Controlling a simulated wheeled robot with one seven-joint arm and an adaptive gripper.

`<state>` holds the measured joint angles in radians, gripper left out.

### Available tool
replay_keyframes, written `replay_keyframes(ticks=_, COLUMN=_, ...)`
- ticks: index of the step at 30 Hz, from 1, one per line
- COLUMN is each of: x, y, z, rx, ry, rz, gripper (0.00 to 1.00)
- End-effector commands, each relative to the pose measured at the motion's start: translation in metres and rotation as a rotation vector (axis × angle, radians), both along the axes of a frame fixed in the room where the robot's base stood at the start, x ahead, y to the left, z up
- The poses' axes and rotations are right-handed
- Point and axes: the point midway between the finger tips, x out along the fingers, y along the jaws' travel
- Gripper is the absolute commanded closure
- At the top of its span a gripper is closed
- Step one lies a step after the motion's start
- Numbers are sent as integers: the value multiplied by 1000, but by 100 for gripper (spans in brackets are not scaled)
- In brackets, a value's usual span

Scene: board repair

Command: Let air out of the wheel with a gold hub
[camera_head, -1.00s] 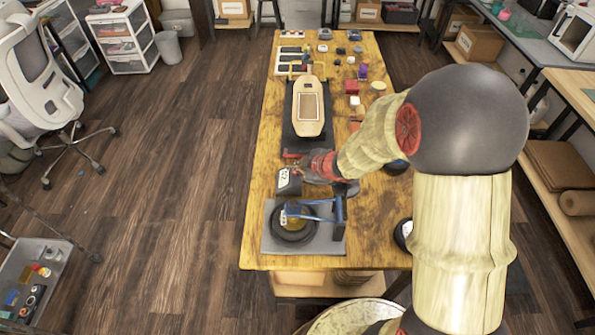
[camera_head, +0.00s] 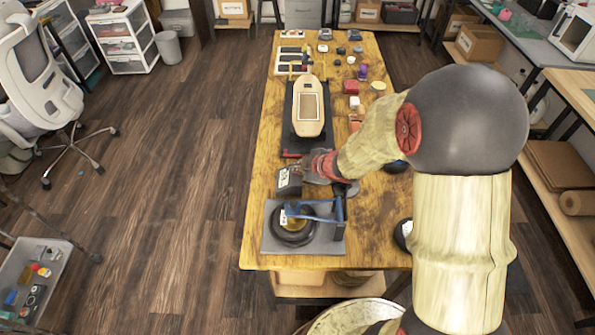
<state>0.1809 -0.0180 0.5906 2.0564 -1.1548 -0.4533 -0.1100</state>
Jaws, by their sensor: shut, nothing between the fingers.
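A black wheel (camera_head: 293,238) lies flat on a grey pad (camera_head: 325,245) at the near end of the wooden workbench. A blue frame-like tool (camera_head: 328,204) crosses over it and partly hides its hub, which looks gold and pale. A dark box with a white label or display (camera_head: 289,181) stands just behind the wheel. My gripper (camera_head: 307,171) is shut and empty, low over the bench beside the dark box, behind the wheel. Its fingertips are small and partly hidden, and I cannot tell whether they touch the box. The wheel's valve cannot be made out.
A wooden skateboard deck (camera_head: 308,108) lies on a dark stand behind my gripper. Several small parts, among them a red block (camera_head: 351,87), lie along the far right of the bench. Another dark wheel-like object (camera_head: 403,234) sits at the right edge, partly hidden by my arm.

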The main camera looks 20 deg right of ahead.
Motion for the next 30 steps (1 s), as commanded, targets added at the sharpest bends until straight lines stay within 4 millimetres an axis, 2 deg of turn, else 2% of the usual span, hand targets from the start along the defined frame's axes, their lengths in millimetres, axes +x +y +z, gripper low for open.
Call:
replay_keyframes(ticks=17, x=0, y=0, z=0, rx=-1, ry=1, rz=0, gripper=100)
replay_keyframes(ticks=30, x=0, y=0, z=18, rx=1, ry=1, rz=0, gripper=100)
